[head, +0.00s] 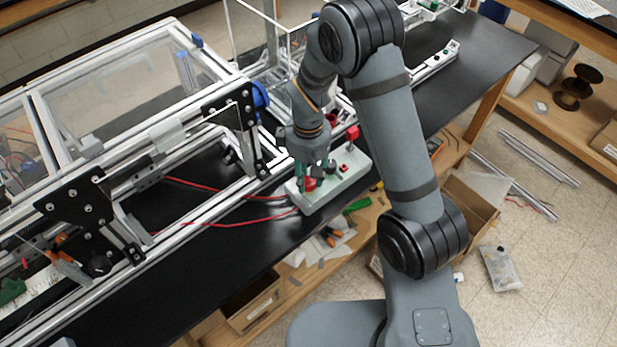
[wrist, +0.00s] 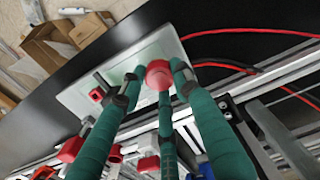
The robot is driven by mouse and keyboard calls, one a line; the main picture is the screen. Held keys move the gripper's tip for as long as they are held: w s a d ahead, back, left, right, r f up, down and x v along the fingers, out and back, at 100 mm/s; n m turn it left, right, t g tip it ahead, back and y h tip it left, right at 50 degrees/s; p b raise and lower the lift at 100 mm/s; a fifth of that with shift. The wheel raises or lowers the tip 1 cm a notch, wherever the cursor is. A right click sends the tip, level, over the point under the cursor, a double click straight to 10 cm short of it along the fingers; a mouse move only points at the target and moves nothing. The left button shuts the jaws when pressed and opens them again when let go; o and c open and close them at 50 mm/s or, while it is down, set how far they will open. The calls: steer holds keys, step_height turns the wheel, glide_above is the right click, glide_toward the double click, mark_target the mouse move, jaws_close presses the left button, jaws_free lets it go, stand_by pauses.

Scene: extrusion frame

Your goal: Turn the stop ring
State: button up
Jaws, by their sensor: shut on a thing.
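The stop ring is a round red knob (wrist: 159,75) on a pale control box (wrist: 152,48). In the head view the red knob (head: 310,184) shows at the near left end of the box (head: 325,195), on the black bench. My gripper (head: 313,178) points down over that end. In the wrist view its green fingers (wrist: 160,80) close around the red knob, with grey tips at its sides. The gripper is shut on it. The knob's lower edge is hidden, and I cannot tell its turn angle.
A small red button (head: 344,168) and a red block (head: 352,132) are further along the box. Red cables (head: 245,222) run left from it. An aluminium extrusion frame (head: 160,225) stands close on the left. The bench's front edge is just right of the box, with a cardboard box (head: 468,205) below.

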steer(key=m+b, duration=0.5)
steer(key=shift+f, duration=0.2)
steer(key=shift+d+r+m+b, duration=0.1)
steer(key=shift+m+b, duration=0.6)
steer(key=shift+m, duration=0.4)
steer(key=shift+d+r+m+b, duration=0.1)
steer(key=shift+m+b, duration=0.55)
steer(key=shift+m, duration=0.45)
steer(key=o, duration=1.2)
steer(key=shift+c, duration=0.2)
steer(key=shift+w+r, duration=0.1)
step_height(320, 180, up, 12)
